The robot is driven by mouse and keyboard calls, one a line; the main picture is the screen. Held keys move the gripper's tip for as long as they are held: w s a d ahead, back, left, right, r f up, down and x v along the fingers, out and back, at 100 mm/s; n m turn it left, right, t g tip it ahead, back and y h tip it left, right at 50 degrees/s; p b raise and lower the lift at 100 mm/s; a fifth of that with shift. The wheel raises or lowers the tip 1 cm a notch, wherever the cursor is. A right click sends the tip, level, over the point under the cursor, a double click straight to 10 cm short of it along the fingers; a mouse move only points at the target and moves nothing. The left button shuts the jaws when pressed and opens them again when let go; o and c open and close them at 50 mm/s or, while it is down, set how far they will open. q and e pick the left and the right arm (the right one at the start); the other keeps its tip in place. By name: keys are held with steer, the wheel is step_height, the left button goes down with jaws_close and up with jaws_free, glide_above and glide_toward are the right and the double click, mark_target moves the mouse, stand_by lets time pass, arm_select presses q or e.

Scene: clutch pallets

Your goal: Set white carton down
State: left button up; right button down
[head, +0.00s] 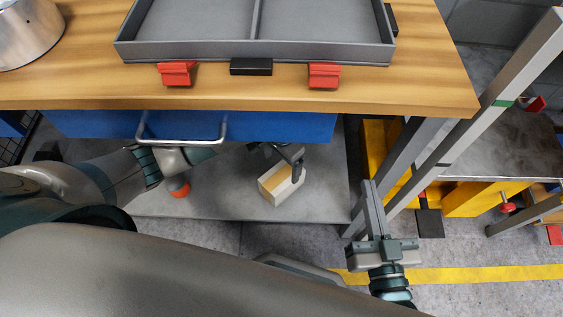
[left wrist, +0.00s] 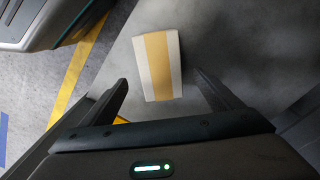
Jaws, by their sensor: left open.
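The white carton (head: 288,196), with a tan stripe along it, rests on the grey lower shelf (head: 225,203) under the workbench. In the left wrist view the carton (left wrist: 143,68) lies beyond and between the fingertips. My left gripper (head: 286,164) reaches in under the bench to the carton's upper end. Its fingers (left wrist: 163,82) are spread apart, with gaps to the carton's sides in the wrist view. One finger hides part of the carton in the head view. My right gripper (head: 372,205) is away to the right above the floor; its finger gap is not clear.
Above is a wooden bench top (head: 440,85) with a grey divided tray (head: 255,52) and a blue drawer (head: 285,125). An orange-red object (head: 180,190) stands on the shelf near my left arm. Metal posts (head: 470,125) and a yellow frame (head: 480,200) stand at right.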

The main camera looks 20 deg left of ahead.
arm_select(q)
steer(key=shift+s+d+f, duration=0.15)
steer(key=shift+d, duration=0.15)
steer(key=s+d+r+t+h, duration=0.2)
steer(key=s+d+t+h, duration=0.15)
steer(key=d, duration=0.45)
steer(key=s+d+r+t+h, duration=0.1)
steer(key=s+d+t+h, duration=0.2)
steer(key=d, duration=0.4)
steer(key=s+a+r+n+t, duration=0.1)
steer(key=s+a+r+t, duration=0.1)
steer(key=r, duration=0.4)
steer(key=s+a+r+n+t, duration=0.1)
steer(key=s+a+r+t, duration=0.1)
steer(key=a+r+t, duration=0.2)
steer(key=s+a+r+t, duration=0.2)
steer(key=a+r+t, duration=0.1)
steer(key=r, duration=0.6)
steer(key=shift+a+r+n+t, duration=0.3)
steer(key=shift+n+t, duration=0.1)
steer(key=shift+t, duration=0.15)
